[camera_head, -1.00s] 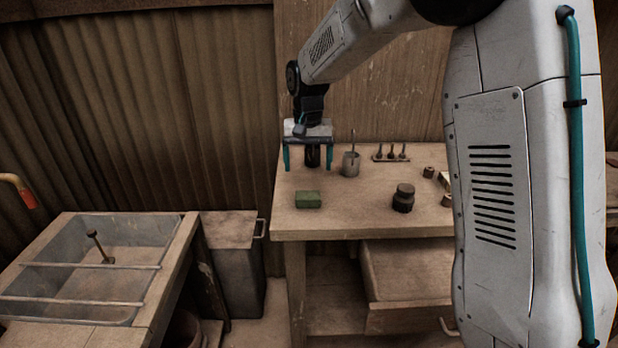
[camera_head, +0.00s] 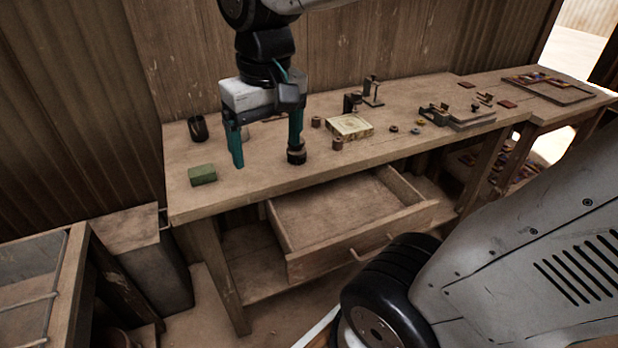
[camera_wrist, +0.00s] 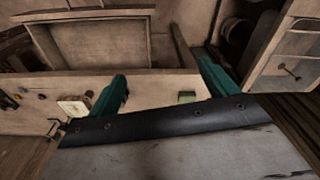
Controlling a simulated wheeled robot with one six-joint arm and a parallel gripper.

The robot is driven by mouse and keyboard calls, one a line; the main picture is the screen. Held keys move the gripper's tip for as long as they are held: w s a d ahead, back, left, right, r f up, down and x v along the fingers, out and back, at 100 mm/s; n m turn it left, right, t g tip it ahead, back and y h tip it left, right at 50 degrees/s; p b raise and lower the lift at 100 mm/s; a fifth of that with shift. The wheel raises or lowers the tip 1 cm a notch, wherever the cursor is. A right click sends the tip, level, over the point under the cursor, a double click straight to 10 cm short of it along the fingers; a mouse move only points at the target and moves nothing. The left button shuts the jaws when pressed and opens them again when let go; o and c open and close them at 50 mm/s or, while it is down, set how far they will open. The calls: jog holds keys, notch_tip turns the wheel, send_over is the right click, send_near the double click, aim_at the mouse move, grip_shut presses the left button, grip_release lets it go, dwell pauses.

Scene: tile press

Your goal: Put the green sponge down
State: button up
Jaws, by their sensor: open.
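The green sponge (camera_head: 202,175) lies on the workbench top (camera_head: 290,185) near its left end, close to the front edge. It also shows in the wrist view (camera_wrist: 187,97), small, between the two teal fingers and nearer the right one. My gripper (camera_head: 267,153) is above the bench to the right of the sponge, with its fingers pointing down and spread wide. Nothing is between the fingers, and the gripper is apart from the sponge.
A dark round pot (camera_head: 296,153) stands close by the right finger. A dark cup (camera_head: 198,128) is behind the sponge. A pale block (camera_head: 349,126) and small parts lie further right. An open drawer (camera_head: 345,212) juts out below the bench. A sink (camera_head: 30,275) is at the left.

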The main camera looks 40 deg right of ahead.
jog(key=s+f+n, duration=0.1)
jog(key=s+f, duration=0.1)
jog(key=s, duration=0.7)
jog(key=shift+s+d+f, duration=0.15)
jog(key=shift+d+f, duration=0.05)
jog(key=shift+f, duration=0.2)
dwell(0.4)
